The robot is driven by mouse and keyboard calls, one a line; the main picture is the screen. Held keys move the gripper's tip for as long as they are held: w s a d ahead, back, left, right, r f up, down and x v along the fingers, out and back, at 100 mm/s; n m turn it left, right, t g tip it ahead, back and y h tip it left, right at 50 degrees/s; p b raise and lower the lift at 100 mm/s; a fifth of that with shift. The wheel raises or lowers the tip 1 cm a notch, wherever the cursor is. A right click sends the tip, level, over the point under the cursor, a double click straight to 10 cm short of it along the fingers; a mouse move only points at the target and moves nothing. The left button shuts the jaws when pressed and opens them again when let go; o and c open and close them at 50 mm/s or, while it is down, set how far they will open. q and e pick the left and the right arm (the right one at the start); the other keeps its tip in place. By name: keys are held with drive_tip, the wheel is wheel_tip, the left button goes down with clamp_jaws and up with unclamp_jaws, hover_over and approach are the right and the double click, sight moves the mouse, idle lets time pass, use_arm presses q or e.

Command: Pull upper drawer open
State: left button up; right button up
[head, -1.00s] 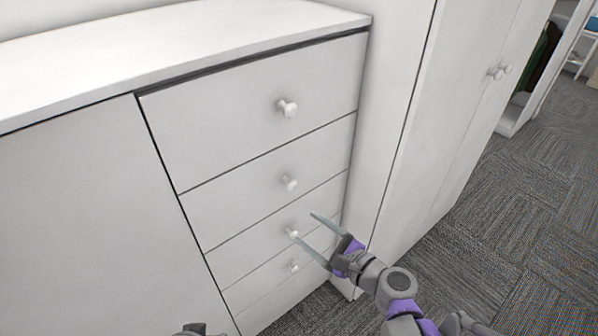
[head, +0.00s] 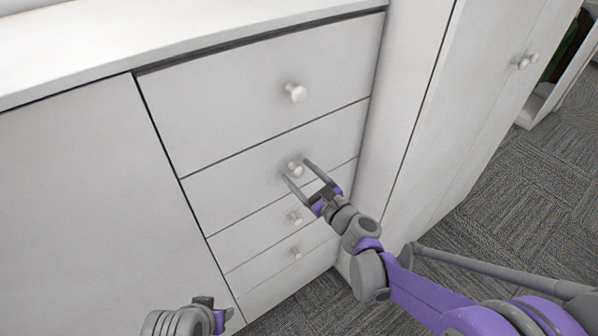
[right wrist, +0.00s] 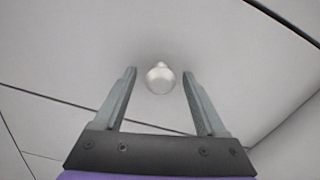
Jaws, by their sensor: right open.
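The white upper drawer (head: 230,110) is shut in the chest, with a round white knob (head: 295,92) at its middle. Below it is the second drawer (head: 235,190), also shut, with its own knob (head: 295,168). My right gripper (head: 295,169) is open and empty. In the head view its fingers overlap the second drawer's knob, one on each side. In the right wrist view a knob (right wrist: 160,78) shows between and just beyond the open fingers (right wrist: 160,88); which drawer it belongs to is unclear there. My left gripper (head: 215,316) shows partly at the bottom; its fingers cannot be made out.
Two lower drawers with knobs (head: 294,218) are shut below. A plain white cabinet door (head: 90,200) is at the left. A tall white wardrobe (head: 450,130) stands close on the right. Grey carpet (head: 520,190) is clear at the right.

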drive_tip(key=shift+w+a, duration=0.15)
drive_tip(key=shift+w, duration=0.1)
clamp_jaws()
idle(1.4)
